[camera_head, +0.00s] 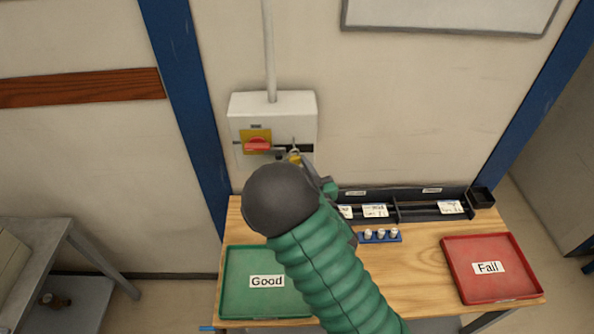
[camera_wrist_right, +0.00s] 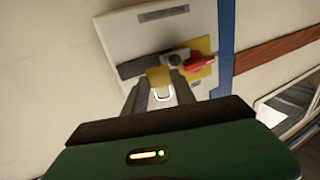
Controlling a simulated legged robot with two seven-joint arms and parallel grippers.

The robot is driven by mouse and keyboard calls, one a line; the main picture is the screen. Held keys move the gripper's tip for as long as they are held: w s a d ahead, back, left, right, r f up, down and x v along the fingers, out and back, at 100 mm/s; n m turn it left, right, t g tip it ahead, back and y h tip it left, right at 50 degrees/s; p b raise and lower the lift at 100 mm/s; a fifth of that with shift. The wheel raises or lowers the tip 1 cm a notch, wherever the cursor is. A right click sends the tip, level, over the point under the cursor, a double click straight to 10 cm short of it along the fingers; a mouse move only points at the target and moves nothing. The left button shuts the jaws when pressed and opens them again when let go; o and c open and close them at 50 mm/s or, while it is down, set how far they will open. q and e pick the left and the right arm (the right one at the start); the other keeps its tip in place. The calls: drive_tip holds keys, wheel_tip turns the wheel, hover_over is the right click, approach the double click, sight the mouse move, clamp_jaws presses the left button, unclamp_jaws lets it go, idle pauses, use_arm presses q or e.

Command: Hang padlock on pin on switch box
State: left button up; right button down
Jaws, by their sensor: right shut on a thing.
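The white switch box (camera_head: 272,108) hangs on the wall above the bench, with a red rotary switch (camera_head: 257,146) on a yellow plate. In the right wrist view the box (camera_wrist_right: 160,30) appears tilted, with the red switch (camera_wrist_right: 199,62) at its right. My right gripper (camera_head: 297,158) is at the box's lower right front. In the wrist view its fingers (camera_wrist_right: 160,82) are shut on a small brass padlock (camera_wrist_right: 159,78), close to a grey round part beside the switch. I cannot tell whether the padlock's shackle is around the pin. My left gripper is not in view.
The wooden bench (camera_head: 420,262) below bears a green Good tray (camera_head: 236,290), a red Fail tray (camera_head: 518,262), a blue holder (camera_head: 395,238) with small cylinders, and a black organizer (camera_head: 423,193). A grey conduit (camera_head: 268,50) rises from the box. A grey table (camera_head: 40,235) stands at left.

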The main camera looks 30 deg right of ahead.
drive_tip(key=shift+w+d, duration=0.4)
drive_tip(key=shift+w, duration=0.3)
drive_tip(key=shift+w+d, duration=0.4)
drive_tip(key=shift+w, duration=0.25)
drive_tip(key=shift+w+d+f+b, duration=0.2)
drive_tip(key=shift+w+d+b, duration=0.1)
drive_tip(key=shift+w+b, duration=0.2)
